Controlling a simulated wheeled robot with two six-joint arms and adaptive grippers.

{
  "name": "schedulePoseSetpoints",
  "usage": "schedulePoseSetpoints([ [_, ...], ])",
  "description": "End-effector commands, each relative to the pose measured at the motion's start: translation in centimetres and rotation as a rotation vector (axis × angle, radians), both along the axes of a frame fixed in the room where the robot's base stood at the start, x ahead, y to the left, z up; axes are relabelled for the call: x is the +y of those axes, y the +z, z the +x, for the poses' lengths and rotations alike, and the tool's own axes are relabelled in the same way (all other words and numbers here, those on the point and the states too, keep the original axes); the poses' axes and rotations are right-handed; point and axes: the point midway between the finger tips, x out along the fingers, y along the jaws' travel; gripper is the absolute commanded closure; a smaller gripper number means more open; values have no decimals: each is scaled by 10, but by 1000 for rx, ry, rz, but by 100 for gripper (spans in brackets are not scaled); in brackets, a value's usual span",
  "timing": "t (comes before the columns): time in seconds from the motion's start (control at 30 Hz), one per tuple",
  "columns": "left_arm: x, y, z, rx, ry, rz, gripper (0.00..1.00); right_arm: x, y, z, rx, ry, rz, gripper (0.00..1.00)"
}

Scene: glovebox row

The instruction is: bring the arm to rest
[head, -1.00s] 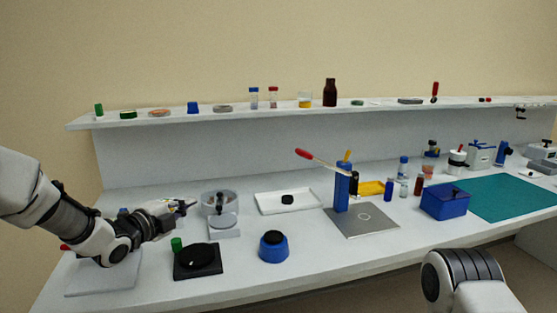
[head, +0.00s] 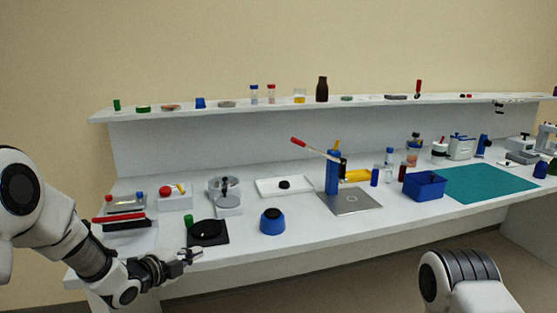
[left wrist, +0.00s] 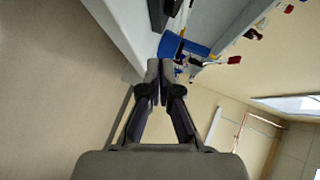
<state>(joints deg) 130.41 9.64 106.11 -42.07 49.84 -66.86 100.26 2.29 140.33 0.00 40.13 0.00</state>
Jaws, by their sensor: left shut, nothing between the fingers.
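My left gripper (head: 188,256) is low at the left, in front of the bench's front edge in the head view. It is shut with nothing in it. In the left wrist view its two fingers (left wrist: 160,82) lie together, with the bench edge and floor beyond them. My right arm shows only as a link at the lower right of the head view; its gripper is out of view.
The white bench (head: 300,238) runs across the view. Nearest my left gripper are a black square plate (head: 215,238), a green-capped vial (head: 189,222) and a blue round pot (head: 273,222). A red-handled tool (head: 118,217) lies at the left. Floor in front is clear.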

Motion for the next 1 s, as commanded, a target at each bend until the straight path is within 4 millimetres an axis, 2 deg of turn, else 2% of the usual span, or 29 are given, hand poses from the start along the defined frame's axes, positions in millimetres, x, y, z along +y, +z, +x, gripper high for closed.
schedulePoseSetpoints([
  [0.17,-7,-68,-36,172,21,-10,100,0,15,0,1,0,0,100],
  [0.27,-9,-116,-71,315,63,-35,100,0,23,0,1,0,0,100],
  [0.37,-9,-173,-128,530,159,-89,100,0,33,0,1,0,0,100],
  [0.4,-8,-195,-157,630,217,-119,100,0,37,0,1,0,0,100],
  [0.47,-4,-223,-205,785,326,-166,100,0,43,0,1,0,0,100],
  [0.53,1,-248,-264,964,489,-222,100,0,49,0,1,0,0,100],
  [0.63,14,-266,-352,1195,800,-304,100,0,56,0,1,0,0,100],
  [0.7,26,-264,-404,1303,1083,-379,100,0,56,0,1,0,0,100],
  [0.73,32,-261,-420,1322,1220,-425,100,0,54,0,1,0,0,100],
  [0.8,41,-256,-438,1324,1452,-525,100,0,53,0,1,0,0,100],
  [0.83,43,-257,-438,1315,1513,-562,100,0,53,0,1,0,0,100],
  [1.0,43,-257,-438,1302,1608,-642,100,0,53,0,1,0,0,100],
])
